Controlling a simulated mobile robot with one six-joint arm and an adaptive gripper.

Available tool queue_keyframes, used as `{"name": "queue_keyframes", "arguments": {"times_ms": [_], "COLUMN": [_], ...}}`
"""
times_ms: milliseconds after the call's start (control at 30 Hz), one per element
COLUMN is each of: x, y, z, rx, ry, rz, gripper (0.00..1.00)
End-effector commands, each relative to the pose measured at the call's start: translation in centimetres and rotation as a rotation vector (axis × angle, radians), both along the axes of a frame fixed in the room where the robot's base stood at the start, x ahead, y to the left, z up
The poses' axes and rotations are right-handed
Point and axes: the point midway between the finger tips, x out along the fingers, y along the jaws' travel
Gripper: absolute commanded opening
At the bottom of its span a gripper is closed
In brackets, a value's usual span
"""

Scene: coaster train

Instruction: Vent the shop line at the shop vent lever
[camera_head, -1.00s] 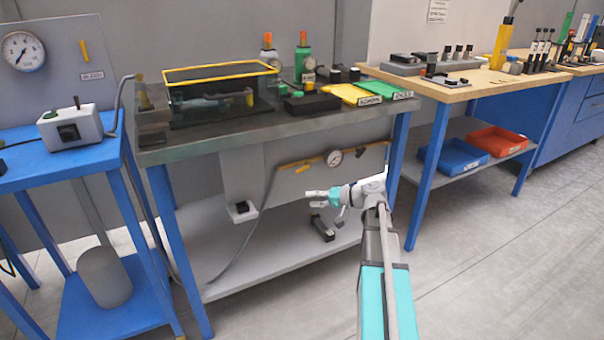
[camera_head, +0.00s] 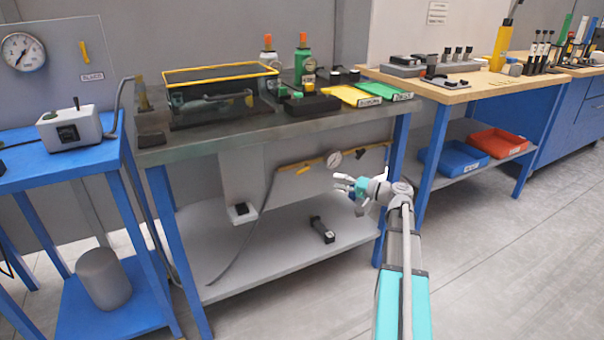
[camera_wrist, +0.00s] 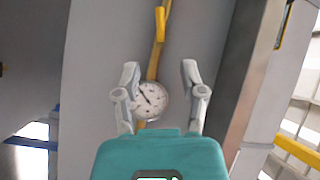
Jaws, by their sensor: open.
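A brass pipe (camera_head: 290,167) with a round white gauge (camera_head: 334,159) runs across the grey panel under the middle bench. A small yellow lever (camera_head: 303,171) hangs from this pipe, left of the gauge; no label on it is readable. In the wrist view the gauge (camera_wrist: 150,100) shows between my fingers, and the yellow lever (camera_wrist: 160,24) is beyond the fingertips, near the top edge. My gripper (camera_head: 338,182) is open and empty, below and in front of the gauge in the head view, apart from the lever.
Another yellow lever (camera_head: 84,52) is on the left wall panel beside a large gauge (camera_head: 23,52). The bench's right front leg (camera_head: 396,165) stands close to my arm. A black tool (camera_head: 322,229) lies on the lower shelf (camera_head: 270,255). Floor at right is clear.

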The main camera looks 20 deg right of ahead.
Motion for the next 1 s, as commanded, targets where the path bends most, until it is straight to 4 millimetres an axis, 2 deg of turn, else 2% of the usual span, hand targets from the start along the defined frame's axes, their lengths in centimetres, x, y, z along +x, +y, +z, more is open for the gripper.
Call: {"name": "queue_keyframes", "arguments": {"times_ms": [267, 800, 1000], "x": [1.9, 7.9, 9.6], "y": [1.6, 6.2, 7.6], "z": [0.0, 0.0, 0.0], "rx": [0.000, -0.001, -0.001], "ry": [0.001, 0.001, 0.001], "rz": [0.002, 0.001, 0.000], "gripper": [0.53, 0.53, 0.53]}}
